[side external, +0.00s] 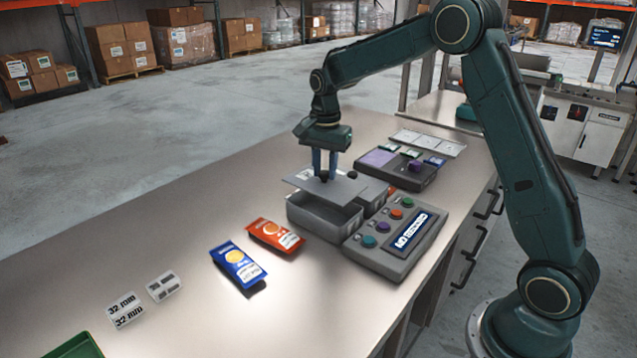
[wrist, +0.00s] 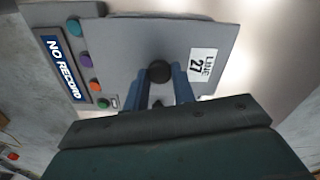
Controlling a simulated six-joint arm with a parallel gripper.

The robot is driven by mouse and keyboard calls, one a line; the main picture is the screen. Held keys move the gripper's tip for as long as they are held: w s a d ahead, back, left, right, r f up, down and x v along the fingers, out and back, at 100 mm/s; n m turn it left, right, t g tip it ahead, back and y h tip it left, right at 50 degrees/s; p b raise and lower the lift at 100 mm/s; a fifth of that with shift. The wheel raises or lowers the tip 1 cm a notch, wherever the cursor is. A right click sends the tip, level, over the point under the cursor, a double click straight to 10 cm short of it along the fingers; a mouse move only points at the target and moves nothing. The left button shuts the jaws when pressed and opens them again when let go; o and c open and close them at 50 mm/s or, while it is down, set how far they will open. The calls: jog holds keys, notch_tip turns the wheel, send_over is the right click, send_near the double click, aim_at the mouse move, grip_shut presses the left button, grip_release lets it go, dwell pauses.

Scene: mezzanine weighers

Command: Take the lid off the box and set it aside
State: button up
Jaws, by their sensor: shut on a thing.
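The box (side external: 318,215) is a grey open-topped container on the bench, and part of its inside shows. Its flat grey lid (side external: 303,181) is raised above the box and shifted off it, so the two look apart. In the wrist view the lid (wrist: 130,45) fills the middle, with a black round knob and a white label reading "LINE 27". My gripper (side external: 324,176) is shut on the lid's knob; its blue fingers sit on both sides of the knob in the wrist view (wrist: 160,76).
A grey console (side external: 395,262) with coloured buttons stands right of the box. A second device (side external: 412,172) with a purple panel is behind. An orange packet (side external: 275,235) and a blue packet (side external: 238,264) lie left of the box.

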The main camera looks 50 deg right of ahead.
aim_at(324, 174)
notch_tip(324, 174, up, 14)
jog(key=shift+r, duration=0.2)
jog(key=shift+a, duration=0.1)
dwell(0.7)
jog(key=s+a+f, duration=0.5)
jog(key=s+a, duration=0.7)
jog(key=s, duration=0.1)
jog(key=shift+a, duration=0.4)
jog(key=shift+f, duration=0.15)
notch_tip(324, 174, down, 16)
jog(key=shift+r, duration=0.2)
jog(key=shift+f, duration=0.1)
